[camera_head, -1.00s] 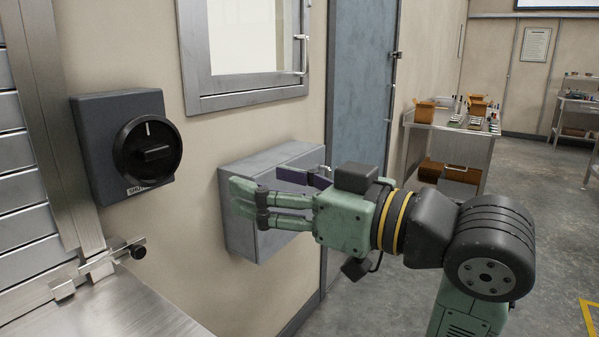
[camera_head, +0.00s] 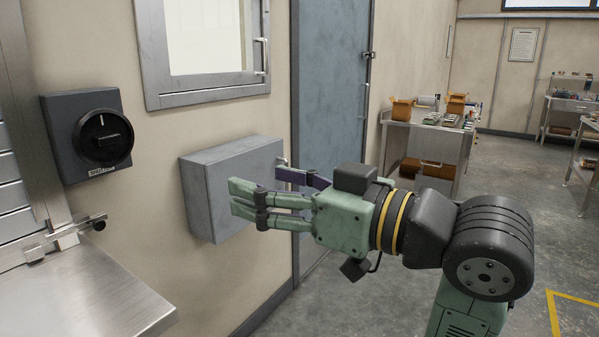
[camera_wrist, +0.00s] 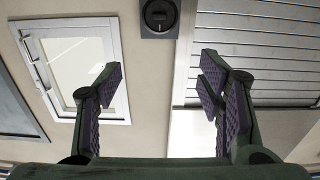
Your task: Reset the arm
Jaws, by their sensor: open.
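My gripper (camera_head: 250,196) is open and empty in the head view, its fingers pointing left in front of a grey wall box (camera_head: 215,188). The fingers overlap the box in the picture; I cannot tell the gap between them. In the wrist view my gripper (camera_wrist: 160,88) shows its fingers wide apart with nothing between them. My arm stretches in from the lower right of the head view.
A dark rotary switch (camera_head: 90,137) is on the wall at left, also in the wrist view (camera_wrist: 160,15). A metal ledge (camera_head: 90,295) is at lower left. A framed window (camera_head: 205,88) and a blue door (camera_head: 330,120) are behind. A table (camera_head: 430,145) with boxes stands far right. Open floor lies to the right.

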